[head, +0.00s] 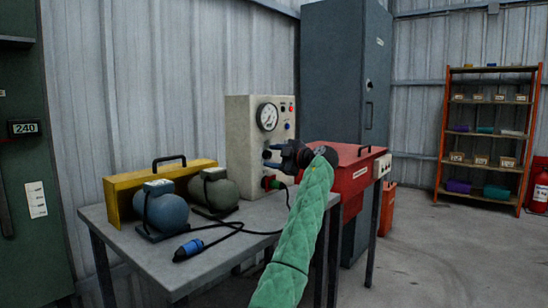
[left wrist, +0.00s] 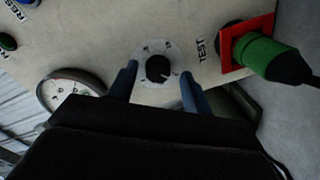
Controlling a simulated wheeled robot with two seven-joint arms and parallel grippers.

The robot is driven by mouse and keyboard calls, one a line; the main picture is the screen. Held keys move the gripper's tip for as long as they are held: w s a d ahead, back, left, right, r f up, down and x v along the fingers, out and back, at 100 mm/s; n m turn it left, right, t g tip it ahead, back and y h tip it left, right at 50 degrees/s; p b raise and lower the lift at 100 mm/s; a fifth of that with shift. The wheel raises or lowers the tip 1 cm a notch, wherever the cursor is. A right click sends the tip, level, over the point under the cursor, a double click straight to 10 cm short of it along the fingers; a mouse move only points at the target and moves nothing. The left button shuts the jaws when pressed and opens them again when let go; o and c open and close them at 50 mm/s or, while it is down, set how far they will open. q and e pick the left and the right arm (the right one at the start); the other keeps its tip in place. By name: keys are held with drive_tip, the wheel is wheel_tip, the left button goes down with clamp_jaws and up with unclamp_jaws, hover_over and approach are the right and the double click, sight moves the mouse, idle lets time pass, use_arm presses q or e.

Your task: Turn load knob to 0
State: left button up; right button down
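The black load knob (left wrist: 158,68) sits on a round grey dial plate with small marks on the pale panel, in the left wrist view. A thin light mark on it points to the lower right; I cannot read the dial figures surely. My left gripper (head: 268,160) is in front of the control panel (head: 242,128) in the head view. Its two blue fingers are apart, one on each side of the knob, with gaps showing in the left wrist view. In the head view the gripper hides the knob. My right gripper is not in view.
A pressure gauge (head: 267,116) is above the gripper on the panel. A green plug in a red socket (left wrist: 250,50) is beside the knob, by a TEST label. Two motors (head: 166,208) and a yellow case stand on the table. A red box (head: 352,170) is right of the panel.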

use_arm(q)
drive_tip(key=shift+r, duration=0.15)
drive_tip(key=shift+d, duration=0.1)
drive_tip(key=p+v, duration=0.1)
drive_tip(key=v, duration=0.6)
drive_tip(key=shift+s+d+p, duration=0.2)
drive_tip(key=shift+d+p, duration=0.05)
drive_tip(key=shift+p, duration=0.05)
